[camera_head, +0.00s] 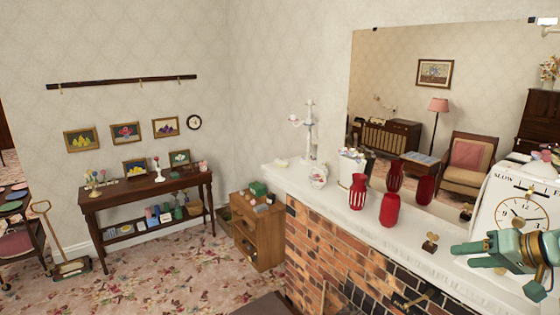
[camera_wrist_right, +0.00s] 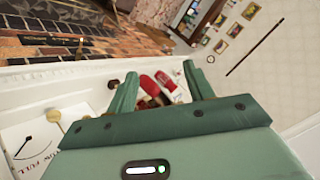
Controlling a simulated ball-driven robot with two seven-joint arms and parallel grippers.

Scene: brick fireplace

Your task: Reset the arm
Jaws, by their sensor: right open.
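My right gripper (camera_head: 467,256) is green and reaches in from the right edge in the head view, above the white mantel shelf and in front of the white clock. In the right wrist view its two green fingers (camera_wrist_right: 160,88) stand apart, open, with nothing held between them. Red vases (camera_wrist_right: 158,82) show beyond the fingers, apart from them. My left gripper is not in view.
A small gold ornament (camera_head: 430,242) stands to the gripper's left. A large mirror (camera_head: 450,80) hangs behind. A brick fireplace (camera_head: 330,255) is below, and carpet lies open at left.

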